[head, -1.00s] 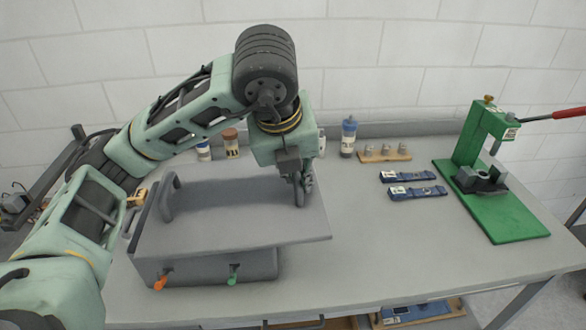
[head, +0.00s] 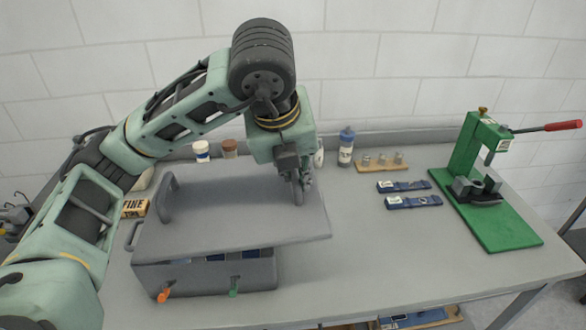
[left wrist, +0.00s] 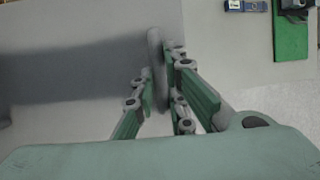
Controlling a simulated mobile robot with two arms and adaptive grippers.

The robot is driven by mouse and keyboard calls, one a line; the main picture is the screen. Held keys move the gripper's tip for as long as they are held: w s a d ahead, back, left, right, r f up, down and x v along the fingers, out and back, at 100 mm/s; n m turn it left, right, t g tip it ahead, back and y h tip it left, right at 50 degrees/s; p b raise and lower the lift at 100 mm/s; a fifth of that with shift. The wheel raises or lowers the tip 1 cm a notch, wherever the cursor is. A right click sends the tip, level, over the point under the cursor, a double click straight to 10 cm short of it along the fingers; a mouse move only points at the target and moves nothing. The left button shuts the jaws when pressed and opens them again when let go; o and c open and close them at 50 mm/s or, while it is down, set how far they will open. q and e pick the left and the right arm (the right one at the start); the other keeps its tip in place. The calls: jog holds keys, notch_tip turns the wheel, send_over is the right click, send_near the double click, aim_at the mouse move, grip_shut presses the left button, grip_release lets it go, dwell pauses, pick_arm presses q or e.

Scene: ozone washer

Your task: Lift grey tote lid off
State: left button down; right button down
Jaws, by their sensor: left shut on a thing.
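The grey tote lid (head: 235,215) is a flat plate with two upright handles, one near its left edge and one near its right. My left gripper (head: 302,188) is shut on the right handle; in the left wrist view the green-padded fingers (left wrist: 160,88) close around the grey handle bar. The lid is raised and tilted above the grey tote (head: 205,277), with a gap at the front where dark blue contents show. The tote has an orange and a green latch on its front. The tote's back is hidden by the lid. My right gripper is not in view.
A green press (head: 497,235) with a red lever stands at the right. Two blue strips (head: 413,201) lie left of it. Bottles (head: 346,146) and a wooden block with metal pieces (head: 382,163) stand at the back. The table (head: 400,260) front right of the lid is clear.

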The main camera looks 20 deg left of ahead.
pick_arm(q)
jog(key=shift+r+p, duration=1.6)
jog(key=shift+r, duration=0.8)
